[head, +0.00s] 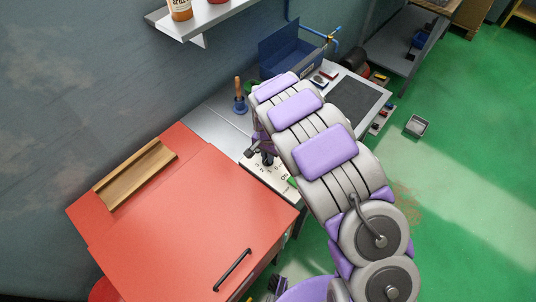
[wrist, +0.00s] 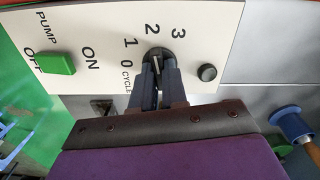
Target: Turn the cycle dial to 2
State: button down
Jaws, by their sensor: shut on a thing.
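The cycle dial (wrist: 157,54) is a dark round knob on a cream control panel (wrist: 205,25), with the numbers 0, 1, 2 and 3 around it and the word CYCLE beside it. My gripper (wrist: 158,72) is shut on the dial, with one dark finger on each side. The fingers hide much of the knob, and I cannot tell for sure which number its pointer faces. In the head view, the panel (head: 258,171) lies on the bench beside the red cover, and my gripper (head: 267,157) reaches down to it.
A green PUMP switch (wrist: 57,63) with ON and OFF marks and a small dark button (wrist: 207,72) flank the dial. A red cover (head: 190,215) with a black handle lies at left. A blue-based wooden-handled tool (head: 240,100) stands behind; a blue bin (head: 290,50) is farther back.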

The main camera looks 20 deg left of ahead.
jog(key=shift+s+a, duration=0.1)
jog(key=c, duration=1.3)
grip_release()
jog(key=shift+s+r, duration=0.1)
jog(key=shift+s, duration=0.05)
jog(key=shift+o, duration=0.7)
notch_tip(320, 180, up, 17)
jog(key=p, duration=0.1)
jog(key=shift+w+p, duration=0.25)
jog(key=shift+p, duration=0.05)
